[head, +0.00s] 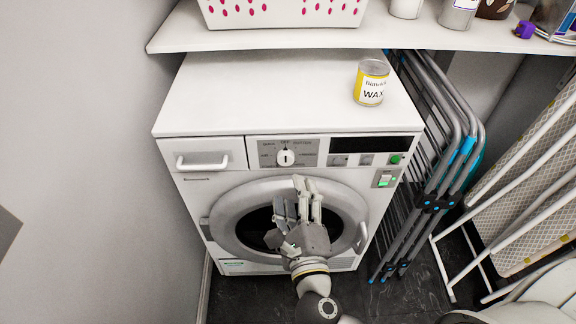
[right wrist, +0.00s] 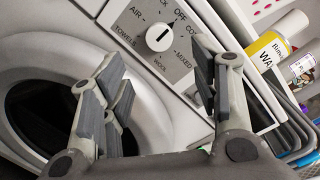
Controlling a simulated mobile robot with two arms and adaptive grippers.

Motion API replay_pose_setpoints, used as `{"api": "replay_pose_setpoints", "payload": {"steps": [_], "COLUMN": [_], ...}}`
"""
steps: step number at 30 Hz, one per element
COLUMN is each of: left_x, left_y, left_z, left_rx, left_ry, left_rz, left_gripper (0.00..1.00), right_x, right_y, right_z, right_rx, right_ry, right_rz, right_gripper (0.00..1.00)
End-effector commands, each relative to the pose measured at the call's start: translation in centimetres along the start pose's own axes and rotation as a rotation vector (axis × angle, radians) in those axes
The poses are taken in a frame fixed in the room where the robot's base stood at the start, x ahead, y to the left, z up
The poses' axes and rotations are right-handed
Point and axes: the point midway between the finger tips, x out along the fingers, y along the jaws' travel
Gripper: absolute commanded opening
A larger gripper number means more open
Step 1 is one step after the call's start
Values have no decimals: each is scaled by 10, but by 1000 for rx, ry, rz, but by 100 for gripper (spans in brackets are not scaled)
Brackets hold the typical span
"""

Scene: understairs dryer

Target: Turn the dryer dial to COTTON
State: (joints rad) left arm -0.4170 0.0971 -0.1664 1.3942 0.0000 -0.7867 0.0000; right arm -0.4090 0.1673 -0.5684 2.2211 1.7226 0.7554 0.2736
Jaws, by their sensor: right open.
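The dryer dial (head: 285,157) is a white round knob on a grey panel at the top front of the white dryer (head: 215,95). In the right wrist view the dial (right wrist: 159,38) shows a dark mark pointing toward OFF. The COTTON label (right wrist: 197,40) is just clockwise of OFF, partly hidden by a finger. My right gripper (head: 298,192) is open and empty, below the dial and in front of the round door. In the right wrist view its fingers (right wrist: 158,78) stand apart, with the dial showing between and beyond them. My left gripper is not in view.
A WAX can (head: 370,84) stands on the dryer top. A shelf (head: 270,40) with a basket (head: 285,12) overhangs the back. A drawer handle (head: 202,163) is left of the dial, a dark display (head: 370,145) right. A folded rack (head: 440,150) stands close on the right.

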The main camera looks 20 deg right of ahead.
Motion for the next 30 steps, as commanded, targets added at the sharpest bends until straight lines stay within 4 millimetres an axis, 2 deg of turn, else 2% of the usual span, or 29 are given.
{"api": "replay_pose_setpoints", "payload": {"steps": [9, 15, 21, 28, 30], "left_x": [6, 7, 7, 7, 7], "left_y": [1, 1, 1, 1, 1], "left_z": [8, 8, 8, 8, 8], "left_rx": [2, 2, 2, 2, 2], "left_ry": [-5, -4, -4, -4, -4], "left_rz": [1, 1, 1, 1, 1], "left_gripper": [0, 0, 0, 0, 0], "right_x": [56, 79, 87, 87, 87], "right_y": [-1, 0, 0, 0, 0], "right_z": [1, 1, 0, 0, 0], "right_rx": [-3, -3, -3, -3, -3], "right_ry": [-2, -2, -1, -1, -1], "right_rz": [-4, -2, -1, -1, -1], "right_gripper": [56, 56, 56, 56, 47]}}
